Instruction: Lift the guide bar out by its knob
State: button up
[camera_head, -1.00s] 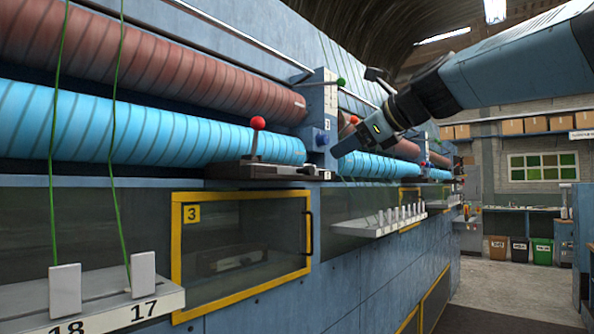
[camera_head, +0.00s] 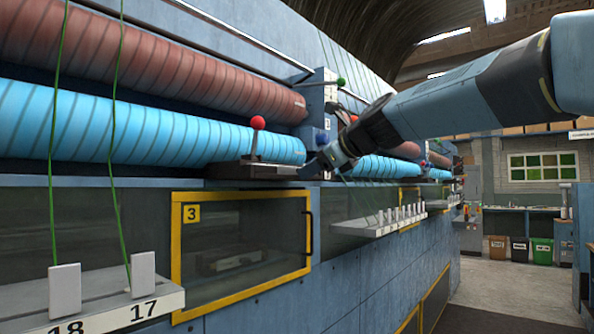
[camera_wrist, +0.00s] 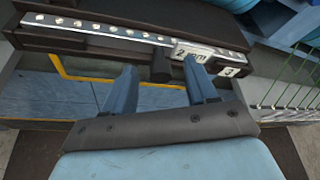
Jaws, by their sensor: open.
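A long dark bar assembly (camera_head: 240,171) lies along the machine ledge below the blue roller. A red ball on a stem (camera_head: 257,123) stands up from it. In the wrist view, a pale strip with several round studs (camera_wrist: 95,27) runs along a dark bar, which looks like the guide bar. A short dark cylinder (camera_wrist: 160,65), perhaps its knob, sits near the strip's right end. My gripper (camera_wrist: 160,72) is open, its two blue fingers on either side of this cylinder; contact cannot be told. In the head view my gripper (camera_head: 312,170) is at the assembly's right end.
A label block marked 2 and 3 (camera_wrist: 205,56) is close to my right finger. The blue roller (camera_head: 150,125) and red roller (camera_head: 150,65) are behind. A yellow-framed window (camera_head: 176,250) is below. Green threads (camera_head: 112,150) hang at left.

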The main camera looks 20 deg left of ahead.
jog(key=shift+w+a, duration=0.15)
jog(key=shift+a, duration=0.05)
grip_shut()
dwell(0.4)
